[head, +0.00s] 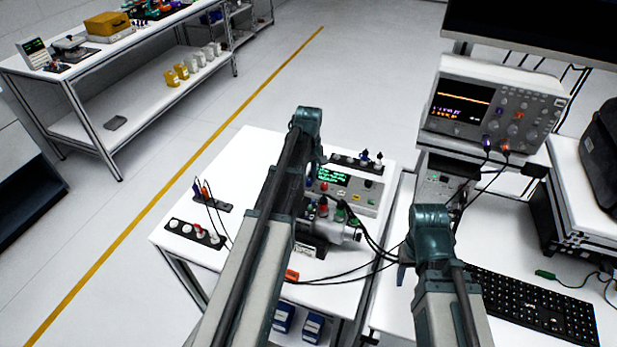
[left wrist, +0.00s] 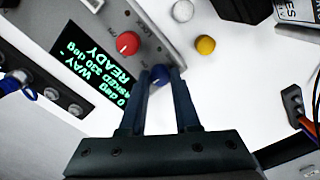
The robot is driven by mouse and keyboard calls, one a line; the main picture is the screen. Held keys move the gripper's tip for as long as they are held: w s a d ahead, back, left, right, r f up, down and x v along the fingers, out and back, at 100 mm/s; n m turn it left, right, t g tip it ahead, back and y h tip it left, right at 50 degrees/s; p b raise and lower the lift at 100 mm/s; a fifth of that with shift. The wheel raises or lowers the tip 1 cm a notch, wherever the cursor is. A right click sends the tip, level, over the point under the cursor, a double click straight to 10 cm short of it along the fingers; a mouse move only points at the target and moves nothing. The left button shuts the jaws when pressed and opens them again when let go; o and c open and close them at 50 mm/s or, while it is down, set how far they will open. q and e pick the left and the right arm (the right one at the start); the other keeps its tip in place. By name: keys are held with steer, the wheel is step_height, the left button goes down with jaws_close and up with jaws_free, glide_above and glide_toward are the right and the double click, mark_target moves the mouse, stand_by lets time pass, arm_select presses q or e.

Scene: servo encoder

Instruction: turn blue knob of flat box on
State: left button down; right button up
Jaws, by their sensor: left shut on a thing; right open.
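The flat box (head: 362,197) stands on the white table in the head view, with a lit green-text display that ends in READY. In the left wrist view the display (left wrist: 88,62) and a red knob (left wrist: 127,43) show beside the blue knob (left wrist: 160,77). My left gripper (head: 313,178) is over the left end of the box. In the left wrist view its fingertips (left wrist: 163,72) are closed around the blue knob. In the head view my left arm and gripper mostly hide that knob. My right gripper (head: 403,272) is open and empty, right of the white table.
A grey motor unit (head: 333,228) with coloured terminals and black cables sits in front of the box. Strips with plugs (head: 195,233) lie at the table's left. An oscilloscope (head: 490,105) and a keyboard (head: 535,305) are at the right. The table's left back area is clear.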

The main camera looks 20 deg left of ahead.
mark_target(309, 180)
arm_select(q)
steer(key=m, duration=1.1)
stand_by(0.3)
stand_by(0.3)
steer(key=c, duration=0.6)
jaws_free()
step_height(309, 180, up, 14)
steer(key=p, duration=1.3)
steer(key=shift+f+p, duration=0.1)
steer(key=shift+p, duration=0.3)
arm_select(e)
step_height(309, 180, up, 14)
